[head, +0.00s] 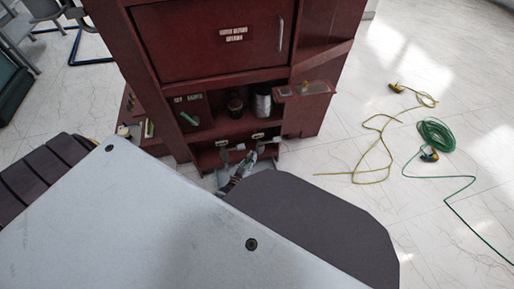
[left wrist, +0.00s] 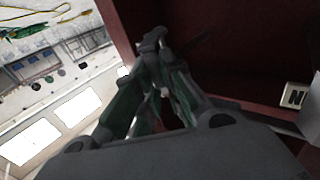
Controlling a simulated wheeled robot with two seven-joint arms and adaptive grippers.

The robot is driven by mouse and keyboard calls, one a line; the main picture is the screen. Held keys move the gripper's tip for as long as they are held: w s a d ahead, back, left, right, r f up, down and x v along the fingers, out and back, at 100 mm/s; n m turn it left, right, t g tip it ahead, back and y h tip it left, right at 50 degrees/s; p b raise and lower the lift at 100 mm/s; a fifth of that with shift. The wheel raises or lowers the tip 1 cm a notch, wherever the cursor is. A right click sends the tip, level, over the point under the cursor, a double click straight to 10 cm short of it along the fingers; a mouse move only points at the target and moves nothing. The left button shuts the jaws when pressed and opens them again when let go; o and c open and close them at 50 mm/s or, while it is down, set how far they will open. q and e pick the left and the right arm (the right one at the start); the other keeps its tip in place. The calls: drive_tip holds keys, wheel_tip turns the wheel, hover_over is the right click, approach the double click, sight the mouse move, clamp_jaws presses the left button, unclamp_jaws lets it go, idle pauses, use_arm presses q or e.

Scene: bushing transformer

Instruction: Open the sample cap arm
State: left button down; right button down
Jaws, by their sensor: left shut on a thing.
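My left gripper (head: 243,158) reaches toward the lower compartment of the dark red cabinet (head: 190,50) in the head view. In the left wrist view its fingers (left wrist: 157,45) come together at the tips on a small dark grey part (left wrist: 154,36). The part is mostly hidden by the fingers, and I cannot tell whether it is the sample cap arm. A dark red wall of the cabinet stands close behind and right of the fingers there. My right gripper is not in view.
A shelf above my gripper holds a dark jar (head: 235,102) and a grey cylinder (head: 263,103). A small reddish panel (head: 304,89) juts out at the right.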

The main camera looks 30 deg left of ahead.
use_arm(q)
drive_tip(key=shift+a, duration=1.15)
drive_tip(key=c, duration=1.8)
unclamp_jaws()
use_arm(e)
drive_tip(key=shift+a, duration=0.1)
use_arm(q)
drive_tip(key=shift+s, duration=0.1)
drive_tip(key=s, duration=1.1)
drive_tip(key=shift+s+d, duration=0.4)
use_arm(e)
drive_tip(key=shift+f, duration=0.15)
